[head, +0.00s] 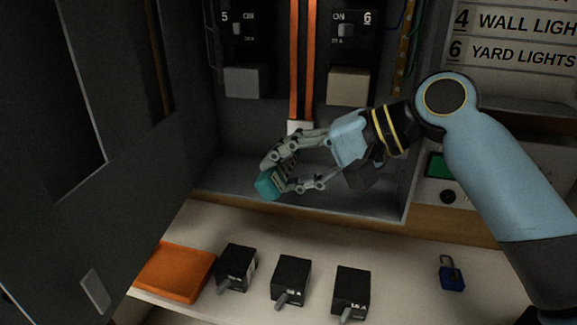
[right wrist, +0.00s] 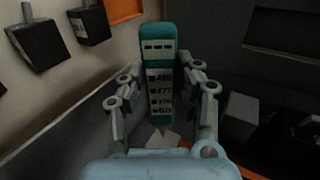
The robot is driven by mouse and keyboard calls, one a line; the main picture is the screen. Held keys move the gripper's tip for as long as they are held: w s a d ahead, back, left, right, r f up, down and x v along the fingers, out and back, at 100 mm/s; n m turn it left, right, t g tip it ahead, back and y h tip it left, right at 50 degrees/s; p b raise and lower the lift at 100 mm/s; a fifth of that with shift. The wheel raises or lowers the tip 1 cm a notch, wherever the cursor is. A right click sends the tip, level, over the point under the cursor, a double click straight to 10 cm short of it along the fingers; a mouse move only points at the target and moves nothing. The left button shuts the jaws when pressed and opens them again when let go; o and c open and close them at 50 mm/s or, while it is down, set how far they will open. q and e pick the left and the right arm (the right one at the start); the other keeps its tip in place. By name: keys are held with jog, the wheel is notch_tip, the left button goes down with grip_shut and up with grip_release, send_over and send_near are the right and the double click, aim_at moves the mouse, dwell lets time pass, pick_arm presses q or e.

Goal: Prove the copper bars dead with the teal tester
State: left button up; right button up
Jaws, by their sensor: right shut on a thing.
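The copper bars (head: 302,60) run down the middle of the open grey cabinet as upright orange strips, with a pale block (head: 300,128) at their lower end. My right gripper (head: 277,174) is shut on the teal tester (head: 267,187), low in the cabinet mouth and in front of and below the bars. In the right wrist view the tester (right wrist: 158,45) stands between both fingers, showing a small display and several printed rows. Its narrow tip points toward a pale piece. I cannot tell whether the tip touches anything. My left gripper is not in view.
Breakers 5 (head: 237,28) and 6 (head: 345,30) flank the bars. A dark door (head: 75,130) stands at left. On the shelf are an orange tray (head: 172,272), black switch blocks (head: 291,278) and a blue padlock (head: 452,275). A green-windowed box (head: 437,165) is right.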

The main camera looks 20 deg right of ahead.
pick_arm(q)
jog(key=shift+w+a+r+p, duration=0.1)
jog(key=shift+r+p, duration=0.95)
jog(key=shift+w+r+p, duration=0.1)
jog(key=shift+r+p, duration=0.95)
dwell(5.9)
